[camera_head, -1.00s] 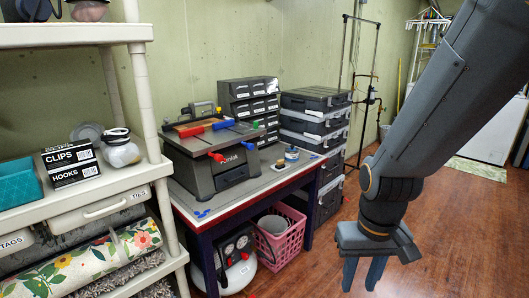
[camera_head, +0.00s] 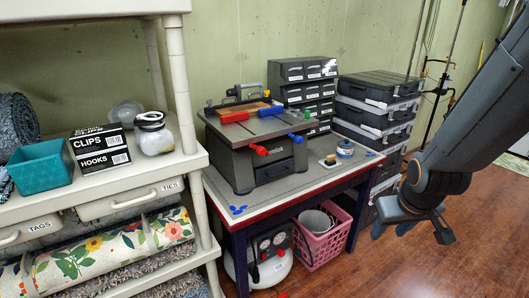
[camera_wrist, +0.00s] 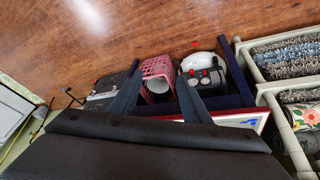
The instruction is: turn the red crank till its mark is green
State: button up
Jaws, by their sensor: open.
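The red crank (camera_head: 261,150) sticks out from the front of a dark grey bench machine (camera_head: 257,155) on the workbench. Its mark is too small to make out. A blue crank (camera_head: 296,138) sits to its right on the same machine. My gripper (camera_head: 391,231) hangs at the right of the head view, beyond the bench's right end, well apart from the red crank. It is open and empty. In the wrist view its two fingers (camera_wrist: 160,76) stand apart above the floor and bench side; neither crank can be made out there.
The workbench (camera_head: 222,218) stands against the wall, with a small jar (camera_head: 345,148) on it. Black stacked cases (camera_head: 375,110) stand right of it. A pink basket (camera_head: 318,246) lies beneath. A cream shelf (camera_head: 205,243) borders the left. Open wooden floor (camera_head: 470,245) lies at right.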

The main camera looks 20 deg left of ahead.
jog(key=w+a+n+t+y, duration=0.2)
jog(key=w+a+n+t, duration=0.15)
jog(key=w+a, duration=0.6)
jog(key=n+t+y+p, duration=0.2)
jog(key=n+t+y, duration=0.3)
jog(key=n+y, duration=0.6)
send_near(263, 153)
jog(key=x, duration=0.2)
jog(key=shift+g, duration=0.25)
jog(key=p+x, duration=0.2)
jog(key=x, duration=0.5)
jog(key=shift+w+r, duration=0.15)
jog(key=shift+r, duration=0.05)
jog(key=shift+h, duration=0.3)
jog(key=c, duration=1)
